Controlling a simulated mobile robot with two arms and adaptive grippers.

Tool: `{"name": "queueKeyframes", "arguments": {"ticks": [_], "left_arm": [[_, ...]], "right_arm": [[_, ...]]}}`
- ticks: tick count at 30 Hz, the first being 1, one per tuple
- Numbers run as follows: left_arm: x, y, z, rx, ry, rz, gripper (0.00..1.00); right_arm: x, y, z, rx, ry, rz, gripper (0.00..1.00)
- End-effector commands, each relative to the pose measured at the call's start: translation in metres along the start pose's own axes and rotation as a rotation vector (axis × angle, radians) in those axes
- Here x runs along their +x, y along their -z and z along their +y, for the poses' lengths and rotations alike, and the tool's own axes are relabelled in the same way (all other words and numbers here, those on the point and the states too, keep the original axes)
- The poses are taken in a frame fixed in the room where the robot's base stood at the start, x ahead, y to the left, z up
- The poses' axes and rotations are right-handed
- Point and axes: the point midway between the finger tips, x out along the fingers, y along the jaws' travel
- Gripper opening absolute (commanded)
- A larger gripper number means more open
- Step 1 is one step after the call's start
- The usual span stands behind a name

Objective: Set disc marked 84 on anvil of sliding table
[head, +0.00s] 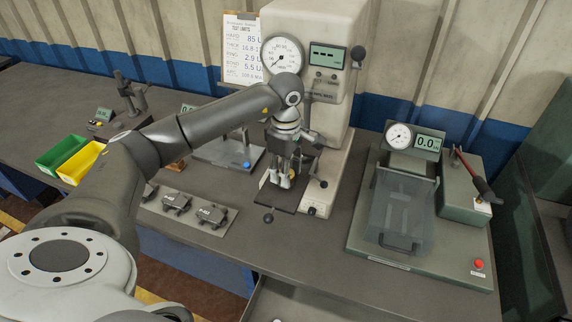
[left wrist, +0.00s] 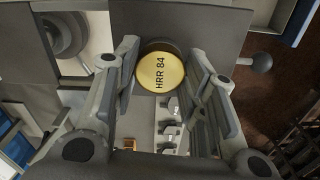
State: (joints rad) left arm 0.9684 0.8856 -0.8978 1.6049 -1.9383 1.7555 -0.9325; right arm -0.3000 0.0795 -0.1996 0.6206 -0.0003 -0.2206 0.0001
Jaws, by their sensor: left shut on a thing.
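The disc marked HRR 84 (left wrist: 161,72) is round and yellow, its marked face toward the left wrist camera. My left gripper (left wrist: 160,78) is shut on it, with a finger at either side. In the head view, my left gripper (head: 284,182) points down over the dark sliding table (head: 268,197) of the hardness tester (head: 322,45). In the left wrist view, a dark round edge shows just behind the disc. I cannot tell whether the disc touches the anvil, which is mostly hidden. My right gripper is not in view.
A press device with a clear guard (head: 398,215) stands to the right. A plate with several small metal parts (head: 190,212) lies in front left. Green (head: 62,150) and yellow (head: 82,162) bins stand further left. A black ball knob (head: 268,218) sticks out in front of the table.

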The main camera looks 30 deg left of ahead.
Motion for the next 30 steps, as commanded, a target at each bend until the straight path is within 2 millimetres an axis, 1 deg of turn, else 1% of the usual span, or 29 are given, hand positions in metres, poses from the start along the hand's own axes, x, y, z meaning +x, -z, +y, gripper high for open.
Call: {"name": "queueKeyframes", "arguments": {"ticks": [7,11,12,16,17,25,29,30], "left_arm": [[0.0013,-0.0003,0.0003,0.001,-0.001,0.0,0.09],[0.0055,-0.0004,0.0002,0.001,-0.001,0.0,0.09],[0.0049,-0.0004,0.0001,0.001,-0.001,0.0,0.42],[0.0043,-0.0004,-0.0001,0.001,0.0,0.0,0.58],[0.0043,-0.0004,0.0,0.001,0.0,0.0,0.61],[0.0039,-0.0004,0.0,0.0,0.0,0.0,0.61],[-0.0008,-0.0004,0.0,0.0,0.0,0.0,0.61],[-0.0022,-0.0005,0.0008,0.0,-0.003,-0.001,0.61]], "right_arm": [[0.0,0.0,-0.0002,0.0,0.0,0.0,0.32],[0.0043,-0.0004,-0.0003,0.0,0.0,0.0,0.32],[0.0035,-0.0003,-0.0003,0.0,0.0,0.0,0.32],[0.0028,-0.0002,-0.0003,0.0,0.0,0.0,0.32],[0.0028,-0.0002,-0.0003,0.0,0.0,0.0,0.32],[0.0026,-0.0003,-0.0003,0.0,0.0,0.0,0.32],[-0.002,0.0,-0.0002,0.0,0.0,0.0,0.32],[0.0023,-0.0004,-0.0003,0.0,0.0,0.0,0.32]]}}
